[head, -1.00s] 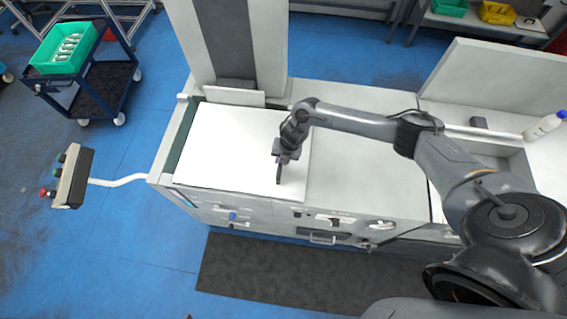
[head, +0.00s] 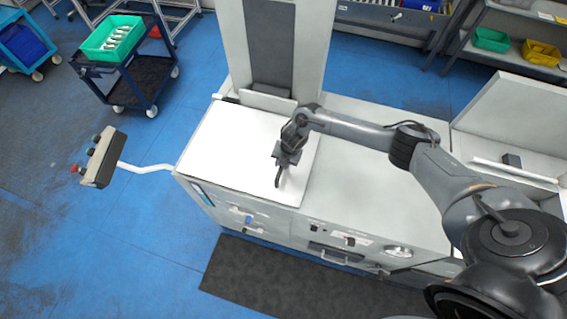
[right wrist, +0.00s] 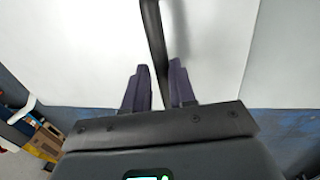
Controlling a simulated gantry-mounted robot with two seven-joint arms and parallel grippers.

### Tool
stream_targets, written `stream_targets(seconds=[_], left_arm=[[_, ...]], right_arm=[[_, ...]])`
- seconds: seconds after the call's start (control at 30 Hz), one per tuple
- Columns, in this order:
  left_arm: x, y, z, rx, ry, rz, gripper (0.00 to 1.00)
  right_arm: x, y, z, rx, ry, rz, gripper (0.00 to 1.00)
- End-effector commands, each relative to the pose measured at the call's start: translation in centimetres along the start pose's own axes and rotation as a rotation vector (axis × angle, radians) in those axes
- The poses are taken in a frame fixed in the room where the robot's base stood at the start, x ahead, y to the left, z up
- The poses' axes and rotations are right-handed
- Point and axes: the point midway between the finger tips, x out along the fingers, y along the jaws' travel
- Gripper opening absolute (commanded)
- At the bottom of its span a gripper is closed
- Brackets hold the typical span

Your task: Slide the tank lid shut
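The tank lid (head: 232,150) is a flat white panel on the left part of the grey machine in the head view. It reaches the machine's left edge, with no dark gap showing there. Its dark bar handle (right wrist: 152,30) runs up the middle of the right wrist view. My right gripper (head: 278,170) is over the right part of the lid. In the right wrist view its two fingers (right wrist: 160,85) stand either side of the handle, with the handle nearer the right finger and a narrow gap at the left one. My left gripper is not in view.
A grey column (head: 272,45) rises behind the lid. A control box on a white arm (head: 103,160) sticks out at the left. The flat machine top (head: 365,180) right of the lid is clear. A cart with a green bin (head: 110,38) stands on the blue floor.

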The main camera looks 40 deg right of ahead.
Motion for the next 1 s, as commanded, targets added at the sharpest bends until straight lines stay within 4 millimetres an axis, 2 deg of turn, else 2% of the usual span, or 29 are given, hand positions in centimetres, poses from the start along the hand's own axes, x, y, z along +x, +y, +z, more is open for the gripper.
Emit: stream_targets(seconds=[0.03, 0.1, 0.13, 0.37, 0.53, 0.67, 1.0], left_arm=[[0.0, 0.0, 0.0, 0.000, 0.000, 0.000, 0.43], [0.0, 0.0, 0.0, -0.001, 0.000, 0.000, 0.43], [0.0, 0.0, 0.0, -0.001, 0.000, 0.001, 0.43], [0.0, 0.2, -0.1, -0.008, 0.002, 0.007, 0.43], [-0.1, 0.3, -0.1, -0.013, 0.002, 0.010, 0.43], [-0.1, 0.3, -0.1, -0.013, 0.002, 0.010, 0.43], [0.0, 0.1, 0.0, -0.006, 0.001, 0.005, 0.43]], right_arm=[[0.0, 0.1, 0.0, 0.000, 0.000, 0.002, 0.33], [0.0, 0.1, 0.0, -0.001, 0.000, 0.001, 0.43], [0.0, 0.1, 0.0, -0.001, 0.000, 0.000, 0.44], [0.0, -0.1, 0.0, -0.002, 0.000, -0.002, 0.44], [-0.7, -0.1, 0.1, -0.002, -0.001, -0.002, 0.44], [-2.3, 0.0, 0.1, -0.003, -0.001, 0.000, 0.44], [-8.0, 0.0, 0.0, -0.003, -0.002, -0.001, 0.44]])
